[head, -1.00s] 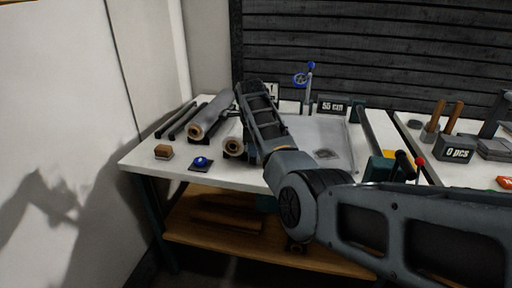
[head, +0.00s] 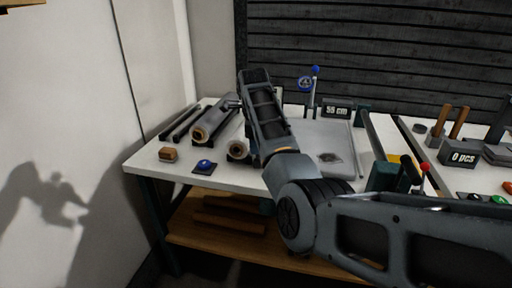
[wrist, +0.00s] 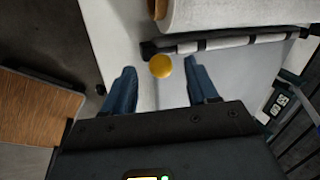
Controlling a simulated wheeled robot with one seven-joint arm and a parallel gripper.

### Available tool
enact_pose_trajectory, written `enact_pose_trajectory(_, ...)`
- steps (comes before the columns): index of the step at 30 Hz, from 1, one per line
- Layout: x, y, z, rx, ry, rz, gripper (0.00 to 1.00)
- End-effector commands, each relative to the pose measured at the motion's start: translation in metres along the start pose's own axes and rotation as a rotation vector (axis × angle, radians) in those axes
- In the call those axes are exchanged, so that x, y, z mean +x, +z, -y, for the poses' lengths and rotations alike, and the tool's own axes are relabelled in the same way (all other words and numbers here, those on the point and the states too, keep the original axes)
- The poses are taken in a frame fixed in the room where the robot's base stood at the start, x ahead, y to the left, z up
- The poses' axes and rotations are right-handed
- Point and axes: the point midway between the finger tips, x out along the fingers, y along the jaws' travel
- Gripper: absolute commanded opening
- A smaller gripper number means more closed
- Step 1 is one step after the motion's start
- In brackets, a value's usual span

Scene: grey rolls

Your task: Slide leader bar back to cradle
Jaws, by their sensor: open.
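The leader bar (wrist: 222,42) shows in the wrist view as a thin dark bar with pale bands, lying beside a pale roll (wrist: 240,11). A yellow round knob (wrist: 160,65) sits near its left end; I cannot tell whether they are joined. A grey sheet (wrist: 235,68) extends from the bar toward my gripper (wrist: 163,78). My gripper is open, with its blue fingers apart and the knob between and just beyond their tips. In the head view, my arm hides the gripper and bar. The cradle is not clearly distinguishable.
A blue button (head: 204,164) and brown block (head: 168,154) are at the front left. A "55 cm" display (head: 337,110) stands behind the sheet.

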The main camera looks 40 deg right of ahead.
Motion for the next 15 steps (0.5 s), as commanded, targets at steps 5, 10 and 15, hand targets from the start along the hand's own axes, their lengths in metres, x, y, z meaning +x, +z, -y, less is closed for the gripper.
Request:
enact_pose_trajectory(5,-0.024,0.000,0.000,0.001,-0.002,0.000,0.58)
enact_pose_trajectory(10,-0.033,0.000,0.000,0.001,-0.001,0.000,0.58)
enact_pose_trajectory(15,-0.033,0.000,0.000,0.000,0.000,0.000,0.58)
